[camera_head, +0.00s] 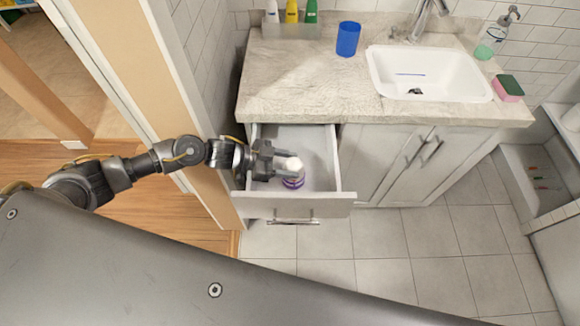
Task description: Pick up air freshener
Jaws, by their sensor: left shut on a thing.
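The air freshener (293,180) is a small can with a white top and a purple and pink body. It is in the open drawer (322,181) under the counter, in the head view. My left gripper (280,165) reaches into the drawer from the left and is shut on the can's upper part. I cannot tell whether the can still touches the drawer floor. My right gripper is not in view.
The counter (300,84) above holds a blue cup (347,39), a sink (430,73), a soap dispenser (493,36), a sponge (508,87) and several bottles. A door frame (170,110) stands close to my left arm. The tiled floor (400,245) in front is clear.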

